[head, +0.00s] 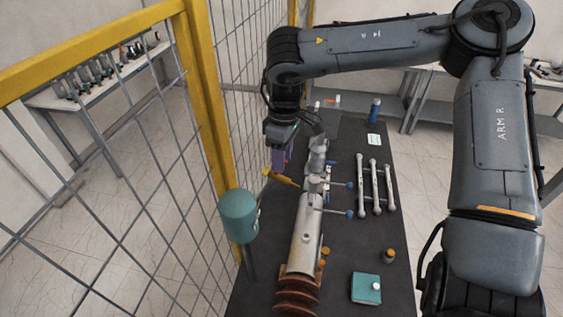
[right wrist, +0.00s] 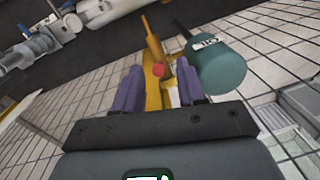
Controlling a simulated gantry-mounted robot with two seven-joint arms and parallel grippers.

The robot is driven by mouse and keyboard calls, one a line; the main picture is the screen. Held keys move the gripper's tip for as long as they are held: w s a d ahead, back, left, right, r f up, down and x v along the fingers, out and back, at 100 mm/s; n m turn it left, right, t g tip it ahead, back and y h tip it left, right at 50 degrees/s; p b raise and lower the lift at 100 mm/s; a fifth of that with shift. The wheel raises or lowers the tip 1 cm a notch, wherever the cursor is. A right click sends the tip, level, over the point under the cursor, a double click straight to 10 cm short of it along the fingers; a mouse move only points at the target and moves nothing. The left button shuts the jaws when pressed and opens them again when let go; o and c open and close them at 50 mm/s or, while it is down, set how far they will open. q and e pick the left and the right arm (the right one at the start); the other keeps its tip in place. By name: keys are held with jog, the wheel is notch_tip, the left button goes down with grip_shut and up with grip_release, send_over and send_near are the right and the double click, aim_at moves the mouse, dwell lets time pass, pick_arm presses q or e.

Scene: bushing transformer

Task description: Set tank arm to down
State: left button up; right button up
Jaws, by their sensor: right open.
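A yellow-orange lever (head: 284,178), which looks like the tank arm, sticks out to the left of the grey metal assembly (head: 306,235). In the head view it slopes slightly down to the right. In the right wrist view the lever (right wrist: 153,45) has a red round part near the fingers. My right gripper (head: 279,160) has purple fingers and points down just above the lever's left end. In the right wrist view the open fingers (right wrist: 158,92) stand on either side of the lever's near end; contact cannot be told. My left gripper is out of view.
A teal tank (head: 238,216) on a post stands left of the assembly, close to the yellow mesh fence (head: 197,95).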

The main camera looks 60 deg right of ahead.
jog(key=shift+a+f+p, duration=0.15)
jog(key=shift+f+p, duration=0.15)
jog(key=shift+f, duration=1.15)
jog(key=shift+c, duration=0.4)
grip_shut()
